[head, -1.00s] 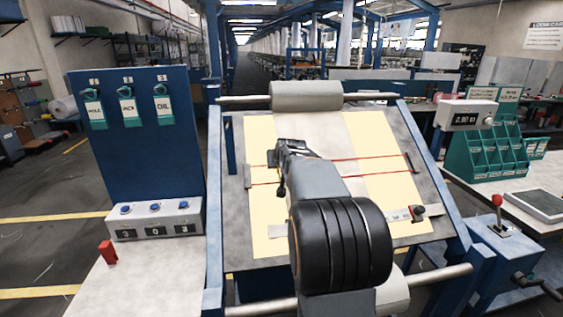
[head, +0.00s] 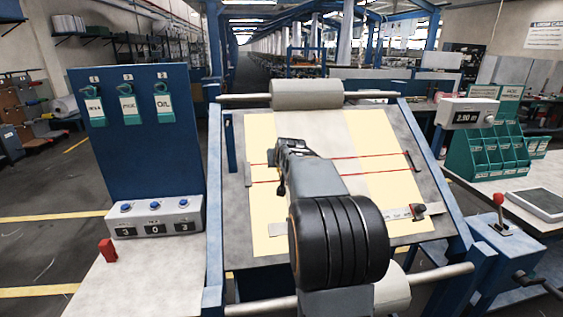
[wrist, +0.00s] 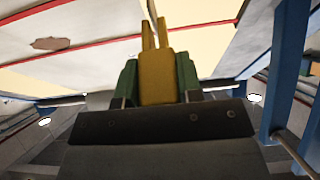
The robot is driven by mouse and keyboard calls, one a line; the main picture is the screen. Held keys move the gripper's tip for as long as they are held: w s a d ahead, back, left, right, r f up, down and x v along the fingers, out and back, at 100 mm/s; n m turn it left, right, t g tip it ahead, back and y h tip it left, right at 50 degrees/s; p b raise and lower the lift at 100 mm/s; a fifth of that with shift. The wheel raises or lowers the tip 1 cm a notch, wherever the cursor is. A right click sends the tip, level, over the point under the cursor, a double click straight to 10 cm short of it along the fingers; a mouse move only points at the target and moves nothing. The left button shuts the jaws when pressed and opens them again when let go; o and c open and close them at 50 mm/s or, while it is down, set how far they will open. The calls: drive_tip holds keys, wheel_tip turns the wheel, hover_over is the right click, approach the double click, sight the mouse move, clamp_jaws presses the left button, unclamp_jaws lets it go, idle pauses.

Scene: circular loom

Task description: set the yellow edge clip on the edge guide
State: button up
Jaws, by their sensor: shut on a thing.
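The yellow edge clip (wrist: 158,85) is in the wrist view, with two narrow prongs pointing up in the picture, away from my gripper. My gripper (wrist: 158,66) is shut on its body, with one green finger on each side. In the head view my arm reaches over the sloped board (head: 237,215), and my wrist hides the clip. Two red lines (head: 350,159) cross the board, with a dark bar (head: 409,160) at their right end. I cannot tell which part is the edge guide. Contact between clip and board cannot be seen.
Blue frame posts (head: 436,170) flank the board; one (wrist: 283,75) shows close on the right in the wrist view. A grey roller (head: 307,95) lies across the top. A metal strip with a dark knob (head: 418,210) is low right. A control box (head: 155,218) stands left.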

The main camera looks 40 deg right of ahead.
drive_tip(key=shift+f, duration=0.1)
drive_tip(key=shift+w+d+f+b, duration=0.25)
drive_tip(key=shift+w+f+b, duration=0.25)
drive_tip(key=shift+f, duration=0.2)
drive_tip(key=o, duration=1.1)
drive_tip(key=b+v, duration=0.1)
drive_tip(key=v, duration=1.2)
drive_tip(key=shift+s+a+r+b, duration=0.1)
drive_tip(key=shift+s+r+b, duration=0.1)
drive_tip(key=shift+s+b, duration=0.2)
